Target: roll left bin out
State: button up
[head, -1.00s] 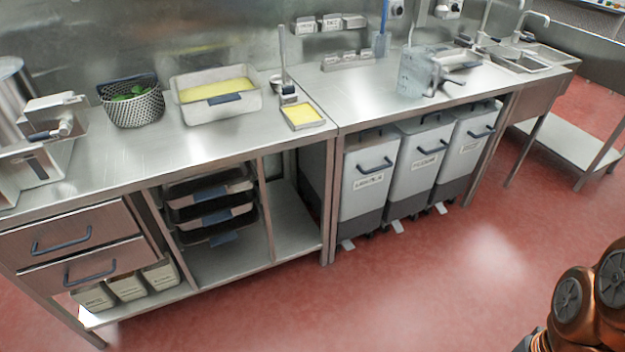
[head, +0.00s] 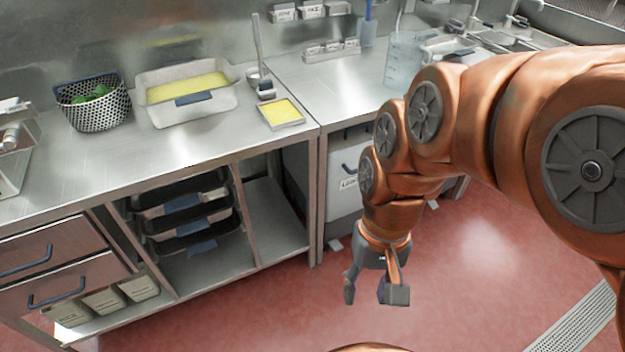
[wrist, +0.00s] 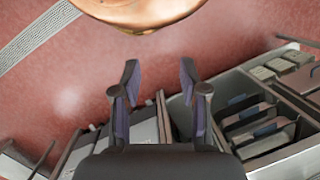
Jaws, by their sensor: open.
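The left bin (head: 344,185) is a pale grey box with a dark handle and a label, standing under the right-hand counter. In the head view my arm hides its right side and the other bins. My gripper (head: 376,296) is open and empty, in front of and below the bin's handle in the picture, over the red floor. In the wrist view my gripper (wrist: 158,90) has its two fingers apart with nothing between them. A pale bin lid or front (wrist: 140,132) shows beyond the left finger, but I cannot tell which bin it is.
A steel counter (head: 110,170) with open shelving holding dark trays (head: 190,212) stands left of the bin. A table leg (head: 312,205) stands close by the bin's left side. The red floor (head: 270,315) in front is clear, with a drain grate (head: 580,325) at the right.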

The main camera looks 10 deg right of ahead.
jog(key=w+a+f+m+y+b, duration=0.35)
jog(key=w+a+m, duration=0.2)
jog(key=w, duration=0.35)
jog(key=w+a+f+m+y+b, duration=0.2)
jog(key=w+a+m+y+b, duration=0.3)
jog(key=w, duration=0.5)
jog(key=w+d+f+m+t+y+b, duration=0.25)
jog(key=w+m, duration=0.35)
jog(key=w, duration=0.4)
jog(key=w+d+f+m+t+y+b, duration=0.2)
jog(key=w+d+f+m+b, duration=0.15)
jog(key=w+m, duration=0.45)
jog(key=w+d+f+m+t+y+b, duration=0.1)
jog(key=w+d+f+m+t+b, duration=0.7)
jog(key=w+d, duration=0.75)
jog(key=w+d+f+m+t+h+b, duration=0.2)
jog(key=d+f+m+t+h+b, duration=0.3)
jog(key=d+f+m, duration=0.95)
jog(key=shift+w+d+f+n+t+y+p, duration=0.2)
jog(key=shift+w+n, duration=0.35)
jog(key=shift+w, duration=0.45)
jog(key=shift+w+d+n+t+y+p, duration=0.1)
jog(key=shift+w+d+n+y, duration=0.3)
jog(key=shift+w, duration=0.6)
jog(key=shift+w+d+f+n+t+y+p, duration=0.1)
jog(key=shift+w+d+n+t+p, duration=0.1)
jog(key=shift+w+n, duration=0.65)
jog(key=shift+w+a, duration=0.15)
jog(key=shift+w, duration=0.2)
